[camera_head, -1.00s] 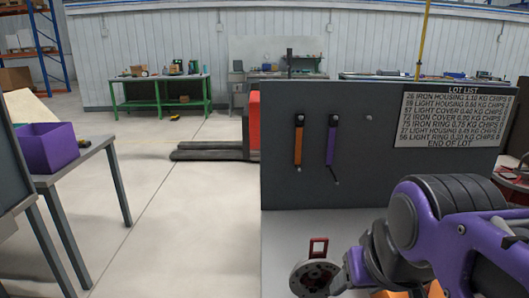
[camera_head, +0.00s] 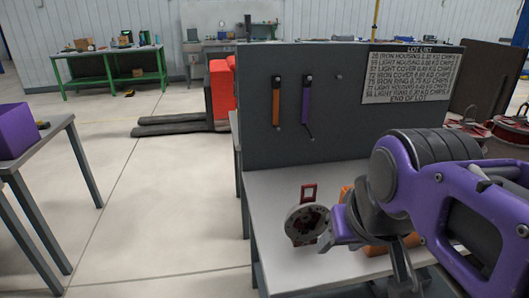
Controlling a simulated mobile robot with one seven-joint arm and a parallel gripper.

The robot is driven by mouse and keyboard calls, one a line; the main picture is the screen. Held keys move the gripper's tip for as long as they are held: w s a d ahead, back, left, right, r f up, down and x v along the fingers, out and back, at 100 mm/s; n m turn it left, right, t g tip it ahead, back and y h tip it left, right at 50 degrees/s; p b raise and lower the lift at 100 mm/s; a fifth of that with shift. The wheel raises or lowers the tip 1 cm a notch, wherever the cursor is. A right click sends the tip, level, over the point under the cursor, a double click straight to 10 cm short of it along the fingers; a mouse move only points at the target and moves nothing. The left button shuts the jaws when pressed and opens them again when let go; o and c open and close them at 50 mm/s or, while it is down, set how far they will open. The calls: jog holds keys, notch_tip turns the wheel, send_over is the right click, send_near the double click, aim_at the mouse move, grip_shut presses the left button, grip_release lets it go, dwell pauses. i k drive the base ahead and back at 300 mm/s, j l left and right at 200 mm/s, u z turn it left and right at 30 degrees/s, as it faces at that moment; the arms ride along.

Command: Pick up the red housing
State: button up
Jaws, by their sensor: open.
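A red upright frame-shaped piece (camera_head: 309,193) shows on the grey worktable (camera_head: 272,198), just behind a round grey part with dark openings (camera_head: 305,223). A bit of red also shows at the lower edge of the grey part. I cannot tell whether the red and grey pieces are one housing. My gripper (camera_head: 365,250) is open, immediately right of the grey part. One finger overlaps or nearly touches it in the picture; contact is unclear. Orange pieces (camera_head: 392,246) lie behind and below my gripper, partly hidden by it.
A dark upright panel (camera_head: 350,110) with orange and purple handles and a lot list (camera_head: 412,75) stands at the table's back. A purple bin (camera_head: 16,130) sits on a table at left. Open floor lies between. A red pallet truck (camera_head: 218,95) stands behind.

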aim_at(306, 220)
jog(key=k+j+z, duration=0.2)
jog(key=j, duration=0.15)
jog(key=k+j+z, duration=0.2)
jog(key=j, duration=0.15)
jog(key=k+j+z, duration=0.1)
jog(key=j+z, duration=0.25)
jog(key=j, duration=0.5)
jog(key=j+z, duration=0.4)
jog(key=j, duration=0.4)
jog(key=i+j+z, duration=0.2)
jog(key=j, duration=0.2)
jog(key=j+z, duration=0.15)
jog(key=j, duration=0.25)
jog(key=i+j+z, duration=0.2)
jog(key=j, duration=0.2)
jog(key=j+z, duration=0.15)
jog(key=j, duration=0.25)
jog(key=i+j+z, duration=0.2)
jog(key=j, duration=0.15)
jog(key=i+j+z, duration=0.15)
jog(key=j, duration=0.15)
jog(key=j+z, duration=0.2)
jog(key=j, duration=0.2)
jog(key=i+j+z, duration=0.15)
jog(key=j, duration=0.2)
